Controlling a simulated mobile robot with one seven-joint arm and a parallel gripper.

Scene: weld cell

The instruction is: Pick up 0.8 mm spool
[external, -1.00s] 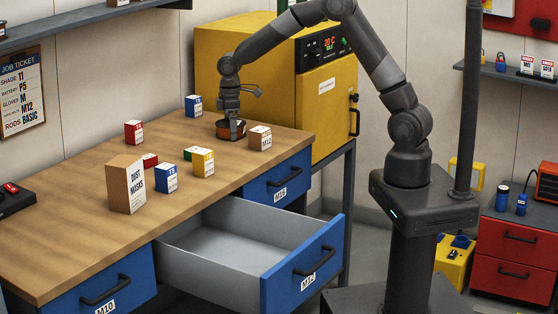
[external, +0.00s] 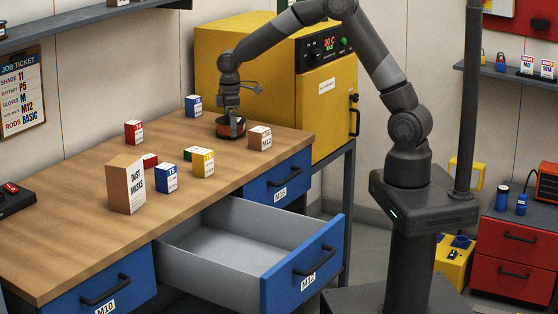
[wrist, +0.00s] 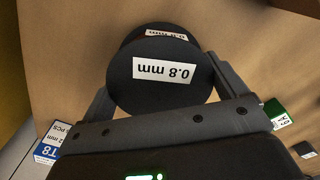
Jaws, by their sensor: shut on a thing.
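The 0.8 mm spool (wrist: 160,92) fills the top middle of the wrist view, a dark round spool with a white "0.8 mm" label. In the external view the spool (external: 231,129) shows as a small dark and orange-brown round thing at the back of the workbench. My gripper (wrist: 162,80) has one finger on each side of the spool and is shut on it. In the external view my gripper (external: 231,118) points down onto it. The spool looks at or very near the bench top; I cannot tell whether it touches.
A brown M12 box (external: 260,138) stands close to the right of the spool. A blue box (external: 194,105) is behind left. Several boxes and a dust masks carton (external: 126,184) stand farther forward on the workbench (external: 80,225). An open drawer (external: 230,245) juts out below. A yellow oven (external: 235,60) stands behind.

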